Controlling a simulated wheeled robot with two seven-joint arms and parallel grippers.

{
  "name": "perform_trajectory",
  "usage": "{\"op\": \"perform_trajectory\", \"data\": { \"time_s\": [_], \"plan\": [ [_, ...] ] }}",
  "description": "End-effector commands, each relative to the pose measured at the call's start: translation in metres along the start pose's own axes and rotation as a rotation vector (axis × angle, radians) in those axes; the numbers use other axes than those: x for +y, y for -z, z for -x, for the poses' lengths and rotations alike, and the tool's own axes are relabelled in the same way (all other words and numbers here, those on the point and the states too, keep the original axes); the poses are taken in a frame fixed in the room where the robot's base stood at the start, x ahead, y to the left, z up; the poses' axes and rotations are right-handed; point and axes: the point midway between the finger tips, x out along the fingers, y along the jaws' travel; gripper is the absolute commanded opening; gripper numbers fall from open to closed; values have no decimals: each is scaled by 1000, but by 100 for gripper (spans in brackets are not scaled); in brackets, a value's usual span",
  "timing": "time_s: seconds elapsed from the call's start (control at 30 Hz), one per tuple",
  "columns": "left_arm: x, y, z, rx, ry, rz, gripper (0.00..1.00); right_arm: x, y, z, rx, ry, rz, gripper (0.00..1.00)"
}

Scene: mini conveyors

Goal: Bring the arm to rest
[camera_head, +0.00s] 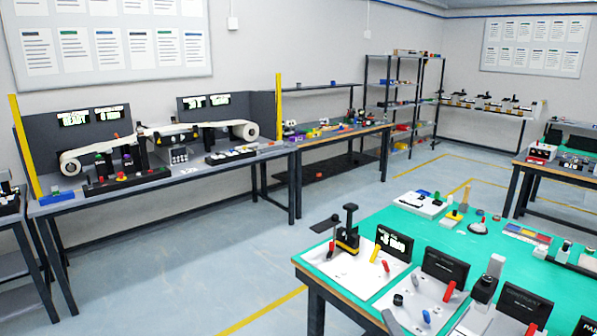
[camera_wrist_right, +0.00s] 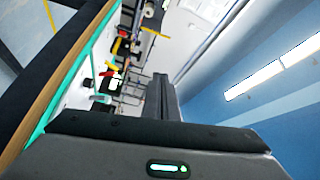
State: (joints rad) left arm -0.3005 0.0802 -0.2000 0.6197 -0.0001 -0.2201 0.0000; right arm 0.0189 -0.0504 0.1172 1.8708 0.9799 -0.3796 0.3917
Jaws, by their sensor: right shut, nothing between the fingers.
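My right gripper (camera_wrist_right: 161,78) shows in the wrist view. Its two dark fingers lie side by side with no gap, shut and empty. It is clear of the table items in that view. The green-topped table (camera_wrist_right: 42,127) runs along the left of the wrist view, tilted, with small items beyond it. In the head view I cannot clearly make out the right gripper among the items at the lower right. My left gripper is not in view.
The green-topped table (camera_head: 438,235) fills the lower right, with white trays, dark displays and small tools. A long bench (camera_head: 190,172) with mini conveyors (camera_head: 180,130) stands along the left wall. Shelves (camera_head: 402,100) stand at the back. The grey floor (camera_head: 215,250) between is clear.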

Motion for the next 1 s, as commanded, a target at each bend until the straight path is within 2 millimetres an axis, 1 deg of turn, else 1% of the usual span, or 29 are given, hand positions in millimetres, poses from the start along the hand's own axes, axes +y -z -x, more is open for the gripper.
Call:
{"op": "perform_trajectory", "data": {
  "time_s": [0.03, 0.07, 0.1, 0.17, 0.2, 0.27, 0.3, 0.37, 0.4, 0.5, 0.6, 0.7, 0.8, 1.0],
  "plan": [
    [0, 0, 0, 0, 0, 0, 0, 12, -23, 20, -80, -55, 99, 0],
    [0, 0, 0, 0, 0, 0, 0, 20, -36, 32, -130, -88, 160, 0],
    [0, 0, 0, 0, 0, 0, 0, 30, -52, 49, -194, -133, 240, 0],
    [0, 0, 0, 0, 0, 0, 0, 46, -74, 76, -288, -201, 351, 0],
    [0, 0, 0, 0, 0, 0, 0, 58, -85, 95, -350, -248, 423, 0],
    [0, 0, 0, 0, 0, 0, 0, 74, -101, 125, -441, -318, 525, 0],
    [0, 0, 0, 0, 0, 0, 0, 84, -109, 147, -500, -366, 591, 0],
    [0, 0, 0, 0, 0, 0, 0, 99, -118, 181, -588, -439, 685, 0],
    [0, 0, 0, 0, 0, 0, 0, 108, -122, 204, -644, -487, 743, 0],
    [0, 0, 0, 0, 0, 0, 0, 123, -126, 255, -763, -595, 863, 0],
    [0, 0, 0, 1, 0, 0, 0, 130, -125, 293, -849, -677, 940, 0],
    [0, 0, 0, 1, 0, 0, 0, 134, -121, 324, -915, -744, 998, 0],
    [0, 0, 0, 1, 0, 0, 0, 136, -117, 350, -970, -800, 1042, 0],
    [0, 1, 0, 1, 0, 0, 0, 135, -109, 392, -1055, -893, 1106, 0]
  ]
}}
